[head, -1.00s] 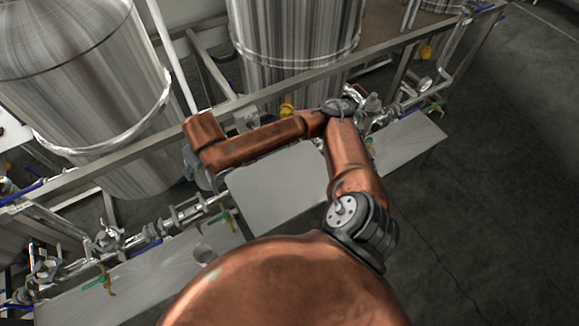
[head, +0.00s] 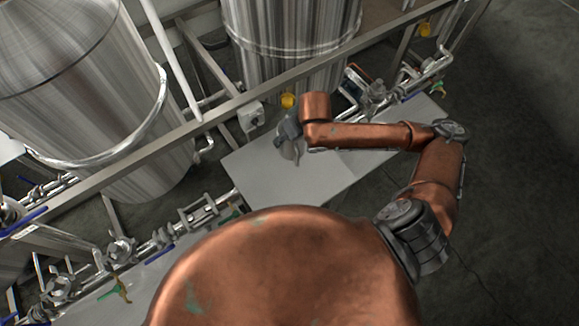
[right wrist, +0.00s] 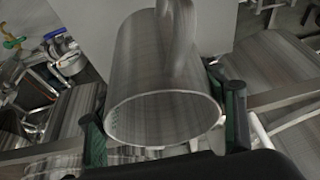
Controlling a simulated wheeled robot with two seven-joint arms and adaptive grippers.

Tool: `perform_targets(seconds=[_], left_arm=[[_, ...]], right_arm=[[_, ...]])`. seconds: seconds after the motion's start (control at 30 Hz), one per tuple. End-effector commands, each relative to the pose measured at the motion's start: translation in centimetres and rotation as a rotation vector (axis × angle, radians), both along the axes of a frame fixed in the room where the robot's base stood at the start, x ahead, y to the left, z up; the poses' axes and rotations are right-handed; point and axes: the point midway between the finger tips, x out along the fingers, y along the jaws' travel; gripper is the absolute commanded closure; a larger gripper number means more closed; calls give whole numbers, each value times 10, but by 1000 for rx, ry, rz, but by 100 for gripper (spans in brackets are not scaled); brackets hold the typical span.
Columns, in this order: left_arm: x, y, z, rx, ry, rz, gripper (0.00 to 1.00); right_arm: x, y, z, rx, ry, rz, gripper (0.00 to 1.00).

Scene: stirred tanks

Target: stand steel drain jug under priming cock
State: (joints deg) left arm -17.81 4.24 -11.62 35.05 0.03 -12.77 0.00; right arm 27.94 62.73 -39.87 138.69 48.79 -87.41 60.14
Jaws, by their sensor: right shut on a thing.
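The steel drain jug (right wrist: 140,75) is a brushed-steel cylinder with a handle. In the right wrist view it lies between the two green-padded fingers of my right gripper (right wrist: 164,125), its open mouth facing the camera. In the head view my right gripper (head: 288,138) is shut on the jug (head: 291,151) above the flat grey plate, partly hidden by my arm. I cannot tell which is the priming cock. My left gripper is not in view.
The grey plate (head: 262,185) is mostly bare. A steel rail (head: 215,113) and large tanks (head: 90,90) stand behind it. Pipework with a motor-like fitting (head: 374,92) runs at the right, and more pipes (head: 195,212) at the left. Open floor lies at the right.

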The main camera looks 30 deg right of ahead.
Motion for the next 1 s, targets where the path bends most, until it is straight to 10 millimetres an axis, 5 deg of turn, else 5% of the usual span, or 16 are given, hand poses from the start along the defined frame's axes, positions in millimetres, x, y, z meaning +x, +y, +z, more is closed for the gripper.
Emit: perform_targets(seconds=[0.17,0.43,0.6,0.77,1.0], left_arm=[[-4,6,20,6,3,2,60],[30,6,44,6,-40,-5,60],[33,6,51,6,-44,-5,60],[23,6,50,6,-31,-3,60],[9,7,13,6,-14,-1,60]], right_arm=[[-35,-25,-19,-2,3,96,64],[-88,-49,-37,-16,-12,267,64],[-110,-54,-41,-22,-23,345,64],[-118,-56,-43,-25,-29,378,64],[-95,-48,-60,-25,-35,384,64]])
